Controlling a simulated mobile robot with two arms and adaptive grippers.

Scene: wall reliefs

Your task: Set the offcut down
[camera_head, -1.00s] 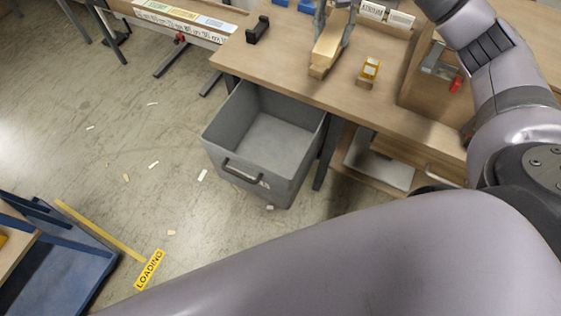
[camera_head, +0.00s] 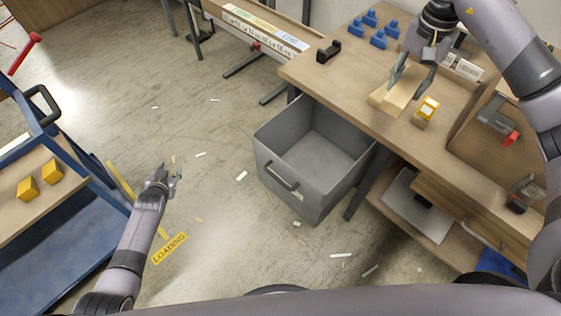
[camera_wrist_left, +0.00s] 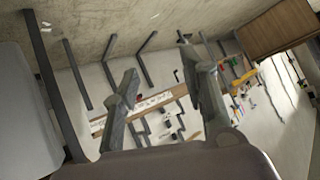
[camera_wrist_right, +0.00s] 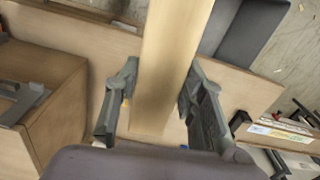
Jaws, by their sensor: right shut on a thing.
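The offcut is a pale wooden block (camera_head: 393,98) at the bench's front part in the head view. My right gripper (camera_head: 411,82) is shut on it from above. In the right wrist view the offcut (camera_wrist_right: 168,60) runs between the two fingers (camera_wrist_right: 158,105) and out past the top of the picture. Whether its underside touches the bench top (camera_head: 345,80) I cannot tell. My left gripper (camera_head: 168,182) is over open floor at the left, far from the offcut. Its fingers (camera_wrist_left: 165,95) stand apart with nothing between them in the left wrist view.
A grey open bin (camera_head: 283,184) stands on the floor before the bench, looking empty. A yellow-topped item (camera_head: 428,107) is close right of the offcut. A black holder (camera_head: 328,51) and several blue pieces (camera_head: 379,39) lie farther left and back. A blue cart (camera_head: 60,230) is left.

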